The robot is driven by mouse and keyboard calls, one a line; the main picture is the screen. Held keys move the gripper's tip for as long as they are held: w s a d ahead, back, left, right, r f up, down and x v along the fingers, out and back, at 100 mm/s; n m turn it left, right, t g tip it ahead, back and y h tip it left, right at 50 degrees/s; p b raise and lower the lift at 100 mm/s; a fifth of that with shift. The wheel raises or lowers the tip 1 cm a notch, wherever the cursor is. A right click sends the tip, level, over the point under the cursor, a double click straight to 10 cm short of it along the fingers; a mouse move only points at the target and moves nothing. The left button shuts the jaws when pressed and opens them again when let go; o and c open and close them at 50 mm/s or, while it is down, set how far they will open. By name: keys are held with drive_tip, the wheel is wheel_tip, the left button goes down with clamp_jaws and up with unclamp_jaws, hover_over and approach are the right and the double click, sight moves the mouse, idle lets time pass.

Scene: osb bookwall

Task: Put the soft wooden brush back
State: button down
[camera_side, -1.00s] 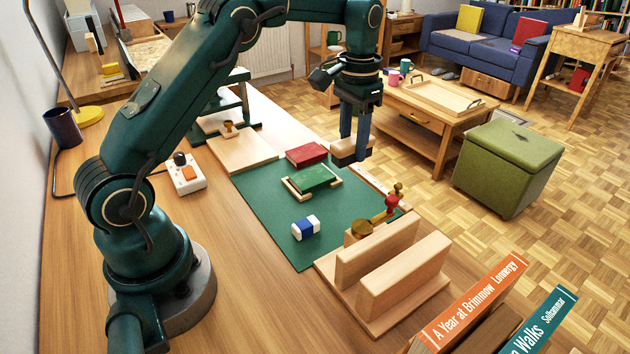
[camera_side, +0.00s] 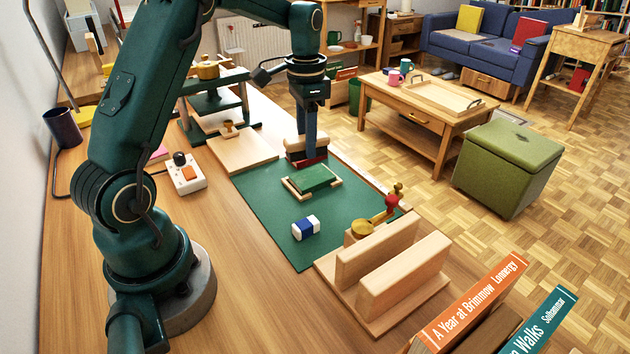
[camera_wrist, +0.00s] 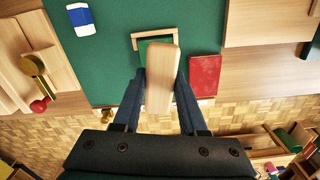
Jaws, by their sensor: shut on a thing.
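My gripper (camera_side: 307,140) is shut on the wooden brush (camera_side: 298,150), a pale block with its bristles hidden. In the side view the brush overlaps the red book (camera_side: 308,161) on the green mat (camera_side: 262,205). I cannot tell exactly how high it is held. In the wrist view the brush (camera_wrist: 162,72) stands between the two fingers. It partly covers the green book in its wooden cradle there, and the red book (camera_wrist: 204,76) lies just to its right.
The green book (camera_side: 313,178) sits in its cradle. A blue-and-white eraser (camera_side: 306,228), a brass-and-red tool (camera_side: 375,218) and a wooden double-walled stand (camera_side: 385,265) are nearer the camera. A wooden board (camera_side: 243,152) with a stamp (camera_side: 229,128) lies left. The mat's front-left part is bare.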

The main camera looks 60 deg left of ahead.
drive_tip(key=r+n, duration=0.1)
drive_tip(key=n, duration=0.1)
hover_over(259, 178)
drive_tip(key=shift+f, duration=3.85)
drive_tip(key=shift+f, duration=0.15)
drive_tip(key=shift+c, duration=2.3)
unclamp_jaws()
